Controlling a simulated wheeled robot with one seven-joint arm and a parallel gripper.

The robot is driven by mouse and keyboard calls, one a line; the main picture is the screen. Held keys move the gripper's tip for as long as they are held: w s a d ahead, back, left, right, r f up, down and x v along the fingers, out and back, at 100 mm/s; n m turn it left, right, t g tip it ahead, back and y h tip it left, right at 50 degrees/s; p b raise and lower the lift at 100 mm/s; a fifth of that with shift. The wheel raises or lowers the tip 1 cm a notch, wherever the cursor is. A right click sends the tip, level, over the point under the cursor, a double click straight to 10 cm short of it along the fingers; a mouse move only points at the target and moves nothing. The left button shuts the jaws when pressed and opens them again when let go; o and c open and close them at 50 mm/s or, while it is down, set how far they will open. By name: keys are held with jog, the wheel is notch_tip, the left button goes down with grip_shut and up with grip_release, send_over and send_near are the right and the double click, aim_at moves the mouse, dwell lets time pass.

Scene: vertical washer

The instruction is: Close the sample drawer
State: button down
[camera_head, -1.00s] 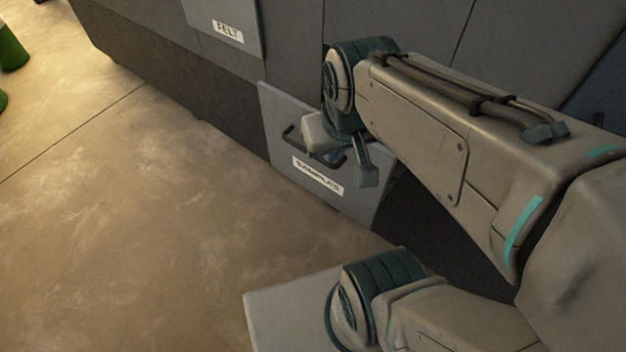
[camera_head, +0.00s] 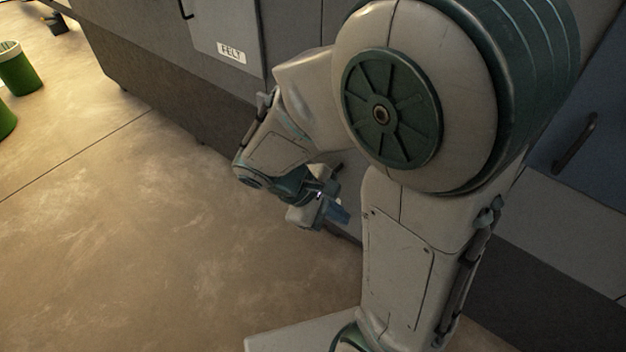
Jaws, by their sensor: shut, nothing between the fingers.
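The sample drawer (camera_head: 351,186) is the low grey front in the cabinet. My arm covers most of it, and only a small strip shows between the arm links. Its label is hidden. How far it stands out from the cabinet cannot be told. My gripper (camera_head: 325,214) is shut and empty. It hangs in front of the drawer's lower part in the picture, pointing down and right. Whether it touches the drawer front cannot be told.
A grey front labelled FELT (camera_head: 231,51) is on the cabinet at upper left. A blue-grey door with a dark handle (camera_head: 576,143) is at right. Green bins (camera_head: 19,68) stand at far left. The brown floor (camera_head: 150,240) at left is clear.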

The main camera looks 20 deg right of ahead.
jog(key=w+a+f+n+t+h+b, duration=0.35)
jog(key=a+f+n+t, duration=0.2)
jog(key=n, duration=0.25)
jog(key=w+a+f+n+t+h+b, duration=0.2)
jog(key=w+a+f+n+t+h, duration=0.25)
jog(key=f+n+t, duration=0.3)
jog(key=w+d+y+p, duration=0.1)
jog(key=w+d, duration=0.7)
jog(key=d, duration=0.3)
jog(key=shift+w+r+g+p, duration=0.2)
jog(key=shift+r+g+p, duration=0.1)
jog(key=shift+r+g, duration=0.1)
jog(key=shift+d, duration=0.1)
